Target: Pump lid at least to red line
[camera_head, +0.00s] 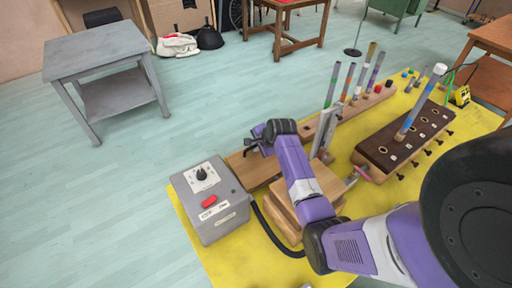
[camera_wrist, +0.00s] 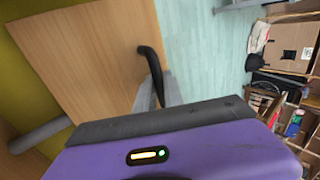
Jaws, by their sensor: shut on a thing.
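A light wooden lid board (camera_head: 253,172) lies partly under my arm on the yellow table. It fills the upper left of the wrist view (camera_wrist: 85,55). A black curved handle (camera_wrist: 151,62) rises at the board's edge in the wrist view. My gripper (camera_head: 255,145) is at the board's far side; in the wrist view its fingers (camera_wrist: 157,92) are shut on this handle. Stacked wooden blocks (camera_head: 322,184) stand beside the board, partly hidden by my arm. A thin upright post (camera_head: 321,133) stands behind them. I cannot make out a red line.
A grey box (camera_head: 211,200) with a knob and red button stands at the table's left, with a black cable near it. A dark block (camera_head: 408,142) with holes and a wooden rack of coloured tubes (camera_head: 357,88) stand right and behind.

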